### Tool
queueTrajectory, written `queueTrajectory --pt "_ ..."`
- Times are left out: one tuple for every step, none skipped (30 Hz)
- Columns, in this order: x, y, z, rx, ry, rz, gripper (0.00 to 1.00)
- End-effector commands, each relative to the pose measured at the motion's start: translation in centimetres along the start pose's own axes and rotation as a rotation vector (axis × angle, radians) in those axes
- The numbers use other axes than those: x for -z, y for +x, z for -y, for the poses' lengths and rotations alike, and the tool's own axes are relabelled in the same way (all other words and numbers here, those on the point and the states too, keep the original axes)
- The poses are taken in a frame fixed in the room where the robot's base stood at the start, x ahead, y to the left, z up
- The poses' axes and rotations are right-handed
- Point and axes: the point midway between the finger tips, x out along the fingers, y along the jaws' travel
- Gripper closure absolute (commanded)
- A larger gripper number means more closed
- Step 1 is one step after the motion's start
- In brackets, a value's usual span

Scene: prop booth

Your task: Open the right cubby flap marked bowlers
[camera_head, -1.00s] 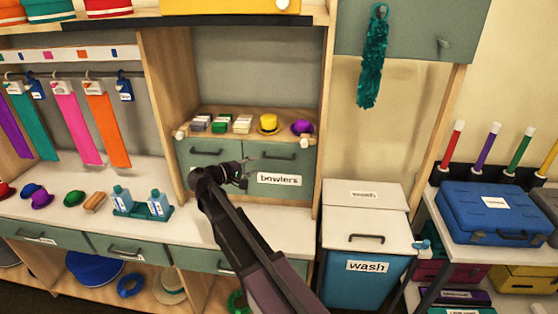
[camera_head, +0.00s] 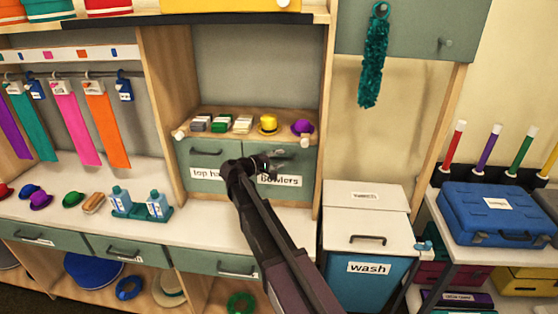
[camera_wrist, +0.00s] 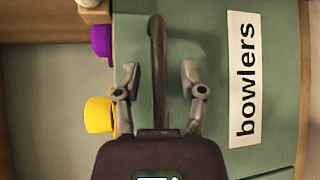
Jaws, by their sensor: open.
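The right cubby flap (camera_head: 291,190) is green-grey, closed, and marked with a white "bowlers" label (camera_head: 290,181). In the wrist view the flap (camera_wrist: 205,22) appears turned sideways, with its label (camera_wrist: 243,80) on the right. Its dark bar handle (camera_wrist: 158,70) runs between the two spread fingers of my gripper (camera_wrist: 160,82), which is open. In the head view my gripper (camera_head: 272,164) is in front of the flap's upper part and covers most of the handle. I cannot tell whether the fingers touch the handle.
The left flap (camera_head: 205,158) has a partly hidden "top ha..." label. On the shelf above are a yellow hat (camera_head: 267,124), a purple hat (camera_head: 302,127) and small boxes. The white counter (camera_head: 215,228) lies below. A blue wash bin (camera_head: 358,275) stands to the right.

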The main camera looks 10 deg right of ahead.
Motion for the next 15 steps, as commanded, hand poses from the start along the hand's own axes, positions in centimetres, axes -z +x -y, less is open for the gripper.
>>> queueTrajectory --pt "0.00 0.02 0.00 0.000 0.000 0.000 0.47" --pt "0.00 0.02 -0.01 0.000 0.000 0.000 0.47" --pt "-0.01 0.02 -0.01 0.000 0.000 0.000 0.47" --pt "-0.01 0.02 -0.01 0.000 0.000 0.000 0.47" --pt "-0.01 0.02 -0.01 0.000 0.000 0.000 0.47" --pt "-0.01 0.02 -0.01 0.000 0.000 0.000 0.47" --pt "-0.01 0.02 -0.01 0.000 0.000 0.000 0.56" --pt "-0.02 0.02 -0.01 0.000 0.000 0.001 0.65" --pt "-0.02 0.02 -0.01 0.000 0.000 0.001 0.77" --pt "-0.02 0.02 -0.01 0.000 0.000 0.001 0.86" --pt "-0.02 0.02 -0.01 0.000 0.000 0.001 0.95" --pt "-0.02 0.02 0.00 0.000 0.000 0.001 1.00" --pt "-0.02 0.02 0.00 0.000 0.000 0.001 1.00" --pt "-0.02 0.03 -0.01 0.000 0.000 0.001 1.00" --pt "-0.03 0.03 -0.01 0.000 0.000 0.001 1.00"
